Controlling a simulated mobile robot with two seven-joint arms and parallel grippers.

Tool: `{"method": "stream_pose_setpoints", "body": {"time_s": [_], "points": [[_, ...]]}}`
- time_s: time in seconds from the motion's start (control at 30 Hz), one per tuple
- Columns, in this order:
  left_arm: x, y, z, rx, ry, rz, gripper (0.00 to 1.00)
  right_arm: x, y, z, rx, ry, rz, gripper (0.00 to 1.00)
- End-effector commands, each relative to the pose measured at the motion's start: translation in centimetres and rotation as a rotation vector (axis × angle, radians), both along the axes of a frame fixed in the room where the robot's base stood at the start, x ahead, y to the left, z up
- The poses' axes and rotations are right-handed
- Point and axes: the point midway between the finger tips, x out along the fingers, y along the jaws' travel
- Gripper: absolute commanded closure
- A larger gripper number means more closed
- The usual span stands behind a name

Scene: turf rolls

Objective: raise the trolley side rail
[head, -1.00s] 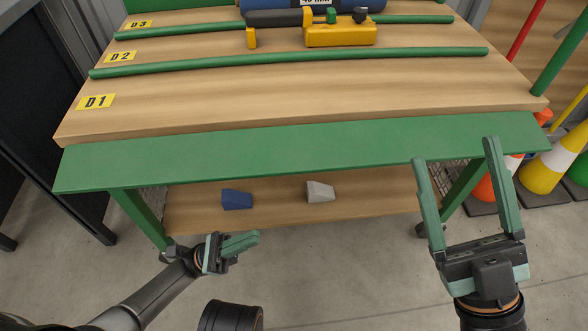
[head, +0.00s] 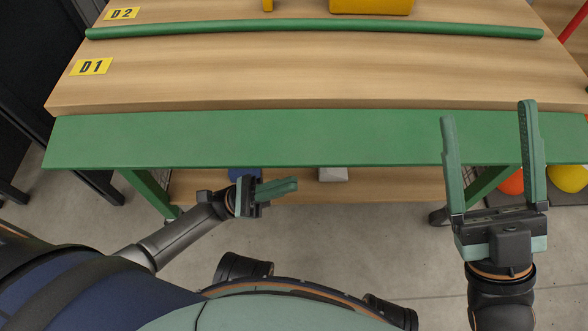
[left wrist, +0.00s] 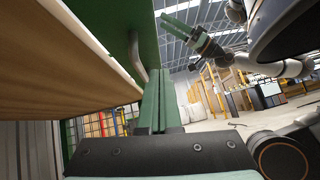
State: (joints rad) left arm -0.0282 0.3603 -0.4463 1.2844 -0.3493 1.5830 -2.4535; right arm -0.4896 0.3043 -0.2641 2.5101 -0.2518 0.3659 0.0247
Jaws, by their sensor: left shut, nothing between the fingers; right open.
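The trolley side rail (head: 290,140) is a long flat green panel along the near edge of the wooden trolley deck (head: 300,75), below the deck's top. My left gripper (head: 294,184) is shut and empty, just below the panel's lower edge in the head view. In the left wrist view its green fingers (left wrist: 156,100) lie together, close to the green panel (left wrist: 125,30) and a bent grey metal bar (left wrist: 136,58). My right gripper (head: 487,112) is open and empty, its fingers in front of the panel's right part. I cannot tell whether either gripper touches the panel.
A green bar (head: 310,29) lies across the deck, with yellow D1 (head: 91,67) and D2 (head: 122,14) labels at left. A grey block (head: 333,175) and a partly hidden blue block (head: 243,174) are on the lower shelf (head: 385,189). Cones (head: 568,178) stand at right.

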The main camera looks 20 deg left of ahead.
Motion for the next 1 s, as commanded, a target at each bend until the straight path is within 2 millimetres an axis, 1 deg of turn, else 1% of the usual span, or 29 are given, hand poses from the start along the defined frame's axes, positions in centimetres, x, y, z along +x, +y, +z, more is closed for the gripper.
{"method": "stream_pose_setpoints", "body": {"time_s": [0.03, 0.1, 0.3, 0.4, 0.57, 1.0], "points": [[0.0, -0.8, 0.8, -0.002, -0.002, -0.003, 1.00, 0.0, 0.0, 0.0, 0.000, 0.000, 0.000, 0.23], [0.1, -1.8, 1.8, -0.002, -0.002, -0.003, 1.00, 0.0, 0.0, 0.1, 0.000, 0.000, 0.000, 0.23], [-0.2, -1.9, 4.2, 0.000, 0.000, -0.003, 1.00, 0.0, 0.0, 0.4, 0.003, 0.000, 0.000, 0.23], [-0.3, -2.0, 5.0, 0.001, 0.001, -0.002, 1.00, 0.0, -0.1, 0.6, 0.005, 0.000, 0.001, 0.23], [-0.4, -2.0, 5.6, 0.000, 0.003, -0.001, 1.00, 0.0, -0.1, 0.7, 0.006, -0.001, 0.002, 0.23], [-0.4, -2.0, 5.8, -0.004, 0.014, -0.001, 1.00, 0.0, -0.1, 0.8, 0.007, -0.002, 0.001, 0.23]]}}
